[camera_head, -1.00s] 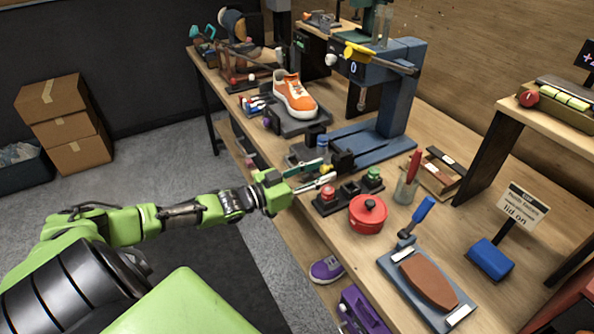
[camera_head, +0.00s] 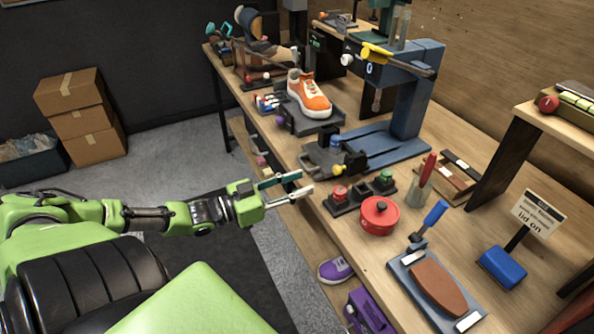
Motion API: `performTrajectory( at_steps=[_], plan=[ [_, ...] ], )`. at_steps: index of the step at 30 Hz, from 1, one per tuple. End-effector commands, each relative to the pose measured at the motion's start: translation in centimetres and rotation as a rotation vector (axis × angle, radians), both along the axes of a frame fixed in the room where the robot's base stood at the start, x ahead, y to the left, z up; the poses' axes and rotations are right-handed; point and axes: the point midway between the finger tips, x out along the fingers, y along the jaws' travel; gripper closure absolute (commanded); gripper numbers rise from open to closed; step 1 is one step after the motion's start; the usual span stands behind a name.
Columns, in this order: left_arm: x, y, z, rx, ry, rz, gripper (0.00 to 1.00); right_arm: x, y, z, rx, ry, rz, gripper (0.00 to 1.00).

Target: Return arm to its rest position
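My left arm comes in from the left, and its green gripper (camera_head: 299,184) is in front of the workbench's near edge. Its two fingers are spread apart with nothing between them, so it is open and empty. The fingertips are left of the panel with red and green buttons (camera_head: 360,193), apart from it. My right gripper is not in view.
A red lidded pot (camera_head: 379,217), a board with a brown pad (camera_head: 437,287) and a blue block (camera_head: 502,267) are on the bench. A purple shoe (camera_head: 335,270) is below the bench's edge. Cardboard boxes (camera_head: 81,118) stand at the far left. The grey floor (camera_head: 180,160) there is open.

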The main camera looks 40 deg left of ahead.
Motion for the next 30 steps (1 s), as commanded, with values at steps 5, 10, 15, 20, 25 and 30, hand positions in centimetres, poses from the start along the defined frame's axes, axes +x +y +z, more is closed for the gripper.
performTrajectory(
  at_steps=[5,10,15,20,25,30],
  plan=[
    [0.0,0.0,0.0,0.0,-0.001,0.0,0.65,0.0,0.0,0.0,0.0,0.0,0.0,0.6],
    [0.0,0.0,0.0,0.0,0.0,0.0,0.65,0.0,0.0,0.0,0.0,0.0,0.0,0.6],
    [0.0,0.0,0.0,0.0,0.0,0.0,0.65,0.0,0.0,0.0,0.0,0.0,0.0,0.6],
    [-0.2,0.9,-1.6,0.015,0.021,0.029,0.65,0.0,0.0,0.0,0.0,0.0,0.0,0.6],
    [-1.6,4.6,-9.8,0.101,0.138,0.156,0.65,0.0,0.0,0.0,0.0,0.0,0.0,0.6],
    [-5.9,7.5,-21.9,0.204,0.348,0.292,0.65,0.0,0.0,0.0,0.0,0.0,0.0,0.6]
  ],
)
